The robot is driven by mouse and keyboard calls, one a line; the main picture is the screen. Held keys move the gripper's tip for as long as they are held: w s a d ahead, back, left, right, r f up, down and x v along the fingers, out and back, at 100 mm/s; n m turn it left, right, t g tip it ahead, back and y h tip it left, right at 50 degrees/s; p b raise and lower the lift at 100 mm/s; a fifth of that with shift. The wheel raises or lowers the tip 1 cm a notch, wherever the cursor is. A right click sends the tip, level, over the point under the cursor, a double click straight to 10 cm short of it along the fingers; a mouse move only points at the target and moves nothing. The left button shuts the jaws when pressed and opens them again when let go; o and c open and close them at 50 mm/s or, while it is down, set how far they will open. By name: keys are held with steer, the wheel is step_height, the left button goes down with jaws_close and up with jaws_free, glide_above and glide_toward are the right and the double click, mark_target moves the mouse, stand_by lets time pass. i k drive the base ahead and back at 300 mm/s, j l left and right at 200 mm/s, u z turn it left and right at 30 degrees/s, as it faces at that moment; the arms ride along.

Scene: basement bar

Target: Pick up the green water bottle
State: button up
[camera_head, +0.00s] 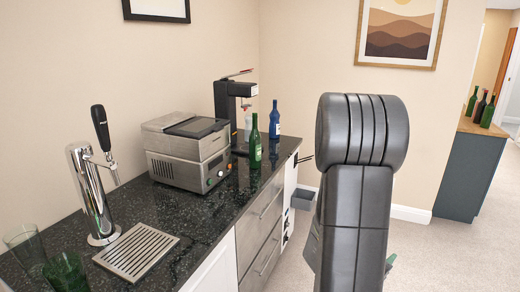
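A green bottle (255,143) with a pale label stands upright near the right end of the dark speckled counter (195,221). Two more green bottles, one at the left (472,102) and one at the right (488,112), stand with a dark bottle (480,106) on the far cabinet at the right. I cannot tell which of these is the water bottle. My arm rises dark grey in the middle right of the view. My gripper is not seen; the arm may hide it. A small green patch (390,261) shows low beside the arm, too hidden to identify.
A blue bottle (275,120) stands just behind the counter's green bottle. A black coffee machine (229,99), a grey appliance (185,150), a chrome tap (92,190), a drip tray (136,250) and glasses (65,273) crowd the counter. Carpet (440,262) lies clear at right.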

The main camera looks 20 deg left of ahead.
mark_target(255, 136)
steer(key=i+j, duration=0.15)
steer(key=i, duration=0.4)
steer(key=i+j, duration=0.15)
steer(key=i, duration=0.4)
steer(key=i+u, duration=0.1)
steer(key=u, duration=0.4)
steer(key=i+u, duration=0.15)
steer(key=u, duration=0.35)
steer(key=i+u, duration=0.1)
steer(key=u, duration=0.4)
steer(key=i+l+u, duration=0.4)
